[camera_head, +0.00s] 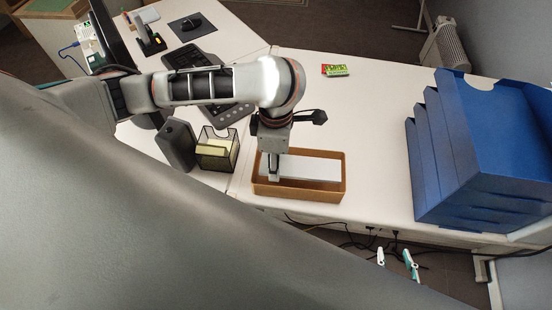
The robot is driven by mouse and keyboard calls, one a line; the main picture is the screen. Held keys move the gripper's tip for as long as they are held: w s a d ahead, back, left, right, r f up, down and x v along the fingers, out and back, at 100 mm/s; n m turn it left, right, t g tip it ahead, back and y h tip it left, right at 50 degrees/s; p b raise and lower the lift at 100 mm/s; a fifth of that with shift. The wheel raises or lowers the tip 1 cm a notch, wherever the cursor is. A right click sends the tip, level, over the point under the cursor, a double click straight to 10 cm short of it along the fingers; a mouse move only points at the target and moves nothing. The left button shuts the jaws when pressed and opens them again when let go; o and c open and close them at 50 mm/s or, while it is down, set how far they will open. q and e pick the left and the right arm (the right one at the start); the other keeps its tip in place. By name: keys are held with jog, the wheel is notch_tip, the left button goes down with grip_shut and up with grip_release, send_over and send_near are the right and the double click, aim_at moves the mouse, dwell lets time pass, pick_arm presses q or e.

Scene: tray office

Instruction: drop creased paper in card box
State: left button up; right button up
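The card box (345,178) is a shallow brown open box on the white desk, in the middle of the head view. A flat white sheet, which looks like the paper (310,169), is within the box's outline; creases are too small to make out. My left gripper (273,174) points down over the left part of the box, at the paper's left edge. It is seen edge-on, so its opening and any grip on the paper are unclear. My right gripper (396,262) shows only its teal-and-white fingertips, apart and empty, below the desk's front edge.
A blue stacked tray unit (450,150) stands at the right. A black mesh holder (218,150) with yellow notes and a dark speaker-like block (176,145) stand left of the box. A green-red packet (335,70) lies behind. The desk between box and trays is clear.

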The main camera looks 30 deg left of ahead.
pick_arm(q)
jog(key=o, duration=0.8)
